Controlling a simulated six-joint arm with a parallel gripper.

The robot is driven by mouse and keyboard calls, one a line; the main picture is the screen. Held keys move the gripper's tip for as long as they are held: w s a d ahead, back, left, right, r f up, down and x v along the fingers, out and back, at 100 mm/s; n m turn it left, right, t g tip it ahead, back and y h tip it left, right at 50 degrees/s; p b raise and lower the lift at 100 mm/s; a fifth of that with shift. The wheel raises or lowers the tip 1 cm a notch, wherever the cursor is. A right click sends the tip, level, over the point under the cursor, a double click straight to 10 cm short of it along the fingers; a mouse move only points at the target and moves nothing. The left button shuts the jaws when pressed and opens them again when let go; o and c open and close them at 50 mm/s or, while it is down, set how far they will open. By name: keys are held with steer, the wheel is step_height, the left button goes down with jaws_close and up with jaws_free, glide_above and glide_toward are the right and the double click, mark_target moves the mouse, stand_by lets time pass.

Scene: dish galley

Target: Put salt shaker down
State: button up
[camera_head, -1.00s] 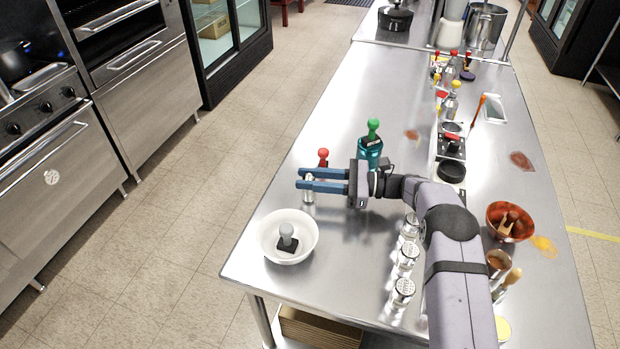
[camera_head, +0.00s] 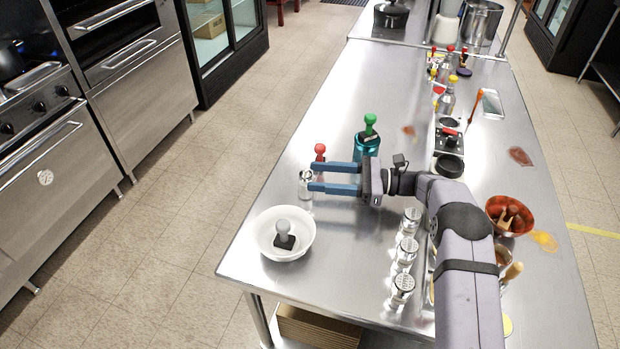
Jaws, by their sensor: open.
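A small salt shaker (camera_head: 305,191) of clear glass with a metal top stands upright on the steel counter (camera_head: 350,262), near its left edge. It seems to rest on the counter. My gripper (camera_head: 311,177) is open, its two blue fingers pointing left. The fingertips are right beside the shaker and overlap its right side in this view, so I cannot tell whether they touch it. Several similar things stand to the right: a row of metal-topped shakers (camera_head: 407,252).
A red-topped item (camera_head: 320,153) and a teal canister with a green knob (camera_head: 368,143) stand just behind my gripper. A white bowl (camera_head: 264,248) holding a grey-handled tool (camera_head: 283,232) is in front. A brown bowl (camera_head: 494,220) is at right. The counter between is clear.

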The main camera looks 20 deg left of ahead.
step_height(320, 180, up, 7)
steer(key=d+b, duration=0.1)
stand_by(0.3)
steer(key=shift+w, duration=0.1)
steer(key=shift+r, duration=0.1)
steer(key=s+d+r+n+t+h+p, duration=0.1)
steer(key=s+d+r+n+h+p, duration=0.2)
steer(key=s+d+n+h+p, duration=0.45)
steer(key=s+d+r+n+t+h+p, duration=0.1)
steer(key=s+d+r+n+h+p, duration=0.25)
steer(key=s+d+p, duration=0.65)
steer(key=s+d+r+n+t+h+p, duration=0.1)
steer(key=s+d+r+n+h+p, duration=0.35)
steer(key=s+d, duration=0.75)
step_height(320, 180, down, 7)
steer(key=w+h+b, duration=0.1)
steer(key=h+b, duration=0.1)
steer(key=b, duration=0.1)
steer(key=shift+w+d+f+b, duration=0.2)
steer(key=shift+w+d+b, duration=0.05)
steer(key=shift+d+b, duration=0.05)
